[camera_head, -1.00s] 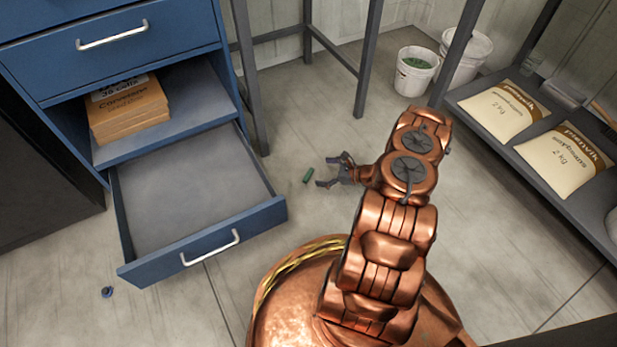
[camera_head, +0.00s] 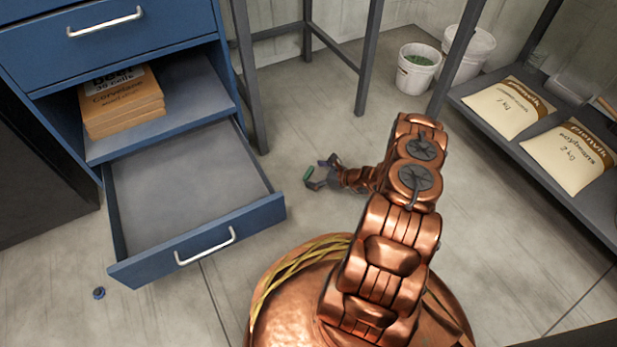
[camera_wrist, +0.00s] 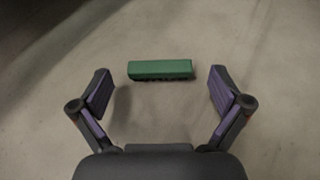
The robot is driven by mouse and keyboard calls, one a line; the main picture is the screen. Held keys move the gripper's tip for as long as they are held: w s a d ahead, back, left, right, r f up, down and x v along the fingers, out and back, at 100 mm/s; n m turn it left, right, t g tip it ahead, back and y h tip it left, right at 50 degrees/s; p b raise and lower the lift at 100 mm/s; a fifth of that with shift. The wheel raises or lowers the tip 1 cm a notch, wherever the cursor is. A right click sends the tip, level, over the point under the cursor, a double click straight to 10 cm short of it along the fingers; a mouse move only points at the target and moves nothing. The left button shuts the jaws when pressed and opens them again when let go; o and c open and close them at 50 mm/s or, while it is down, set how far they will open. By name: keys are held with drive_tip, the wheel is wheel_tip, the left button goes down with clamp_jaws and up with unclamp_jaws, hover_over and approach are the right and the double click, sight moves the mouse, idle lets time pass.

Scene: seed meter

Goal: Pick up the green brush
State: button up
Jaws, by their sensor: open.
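The green brush (camera_wrist: 160,69) lies on the floor, a short green block with a dark underside edge in the wrist view. It lies crosswise just beyond the fingertips, centred between them. My gripper (camera_wrist: 160,84) is open and empty, with one finger to the left and one to the right, both apart from the brush. How high the fingers are above the floor is hard to tell.
The open blue drawer (camera_head: 245,221) is empty and juts out left of my gripper. Dark table legs (camera_head: 368,60) stand behind. White buckets (camera_head: 415,72) and a low shelf with bags (camera_head: 508,108) are at right. A small blue object (camera_head: 99,293) lies on the floor at lower left.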

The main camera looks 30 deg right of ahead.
drive_tip(key=shift+w+a+f, duration=0.2)
drive_tip(key=shift+w+a, duration=0.05)
drive_tip(key=shift+w, duration=0.25)
drive_tip(key=c, duration=1)
